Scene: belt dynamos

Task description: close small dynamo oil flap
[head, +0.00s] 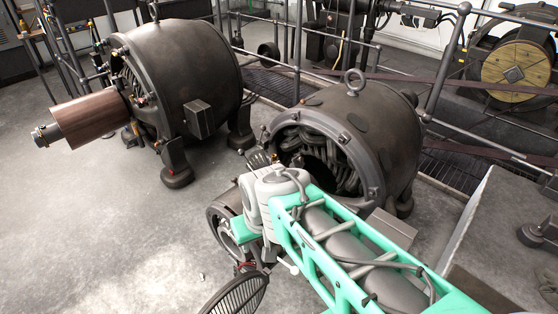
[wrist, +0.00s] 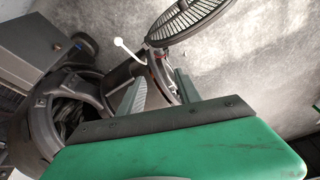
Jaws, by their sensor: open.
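The nearer dark dynamo (head: 385,120) stands right of centre in the head view, its open end and coils facing left. In the wrist view its ringed end (wrist: 42,125) is at the left. My gripper (wrist: 157,88) is open, with nothing visible between its two grey fingers. They lie over the shaft-end cylinder (wrist: 120,75), but I cannot tell whether they touch it. My arm hides most of this area in the head view. A pale rod with a rounded tip (wrist: 118,41) juts out beyond the fingers. I cannot make out the oil flap or its position for certain.
An oval slatted grille (head: 238,293) is close to my gripper, also in the wrist view (wrist: 185,20). Another dynamo (head: 190,75) with a brown pulley (head: 88,120) stands at the left. Railings (head: 300,50) run behind. Concrete floor (head: 110,220) is clear at lower left.

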